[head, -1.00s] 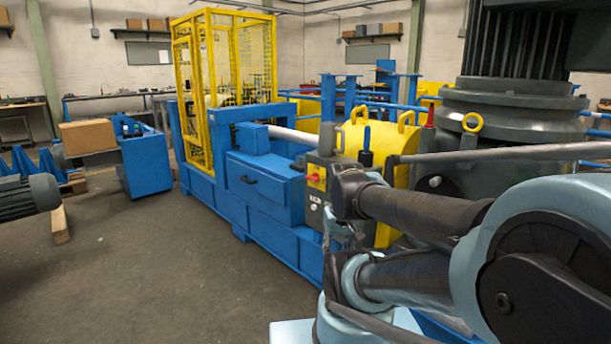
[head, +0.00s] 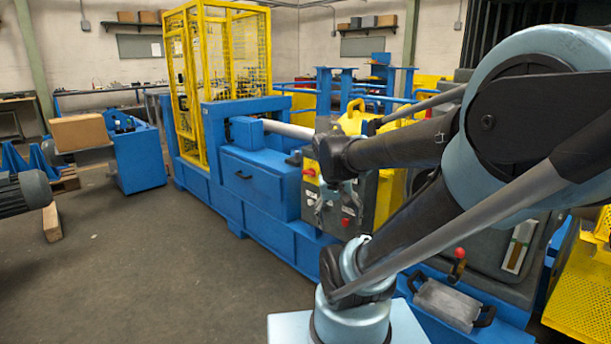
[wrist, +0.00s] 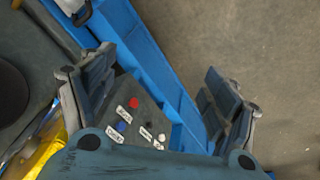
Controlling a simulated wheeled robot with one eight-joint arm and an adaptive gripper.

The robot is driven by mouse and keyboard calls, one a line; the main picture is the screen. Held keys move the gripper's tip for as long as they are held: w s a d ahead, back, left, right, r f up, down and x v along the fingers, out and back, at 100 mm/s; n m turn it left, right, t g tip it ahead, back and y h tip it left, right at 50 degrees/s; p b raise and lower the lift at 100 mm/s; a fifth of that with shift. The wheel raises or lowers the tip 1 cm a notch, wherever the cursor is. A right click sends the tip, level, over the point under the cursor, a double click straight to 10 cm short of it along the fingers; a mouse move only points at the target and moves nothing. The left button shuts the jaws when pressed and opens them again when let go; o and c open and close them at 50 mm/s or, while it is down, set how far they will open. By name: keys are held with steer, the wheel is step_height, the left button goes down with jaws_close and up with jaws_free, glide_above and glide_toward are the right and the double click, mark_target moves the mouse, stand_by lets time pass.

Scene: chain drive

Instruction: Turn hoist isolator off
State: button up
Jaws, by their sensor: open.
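A grey control box (head: 341,210) stands at the near end of the blue machine frame. A red switch on a yellow plate (head: 310,172) sits on its upper left and looks like the isolator; its handle position is too small to tell. A red button (head: 345,223) shows lower on the box. My gripper (head: 322,198) hangs in front of the box, partly hiding its face. In the wrist view my gripper (wrist: 158,100) is open and empty, its fingers spread either side of a panel with a red button (wrist: 133,103), a blue button (wrist: 121,127) and small labels. The yellow plate is not visible there.
The blue machine frame (head: 262,185) with a yellow mesh cage (head: 215,80) runs behind the box. A red-knobbed lever (head: 459,254) and grey handled block (head: 447,303) are at lower right. Open floor (head: 150,270) lies to the left.

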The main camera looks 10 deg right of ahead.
steer(key=w+a+r+m+t+h, duration=0.1)
steer(key=w+r+m+h, duration=0.15)
steer(key=w, duration=0.95)
steer(key=w+a+r+m+t+h, duration=0.1)
steer(key=w+a+r+m+h, duration=0.15)
steer(key=w, duration=0.85)
steer(key=m+t+h, duration=0.3)
steer(key=m+h, duration=0.1)
glide_toward(307, 172)
steer(key=shift+t, duration=0.3)
steer(key=x, duration=0.9)
steer(key=shift+s+d+f, duration=0.1)
steer(key=shift+d+f, duration=0.05)
steer(key=shift+d, duration=0.15)
steer(key=c, duration=1.1)
steer(key=shift+o, duration=0.2)
steer(key=shift+a, duration=0.25)
steer(key=shift+d, duration=0.15)
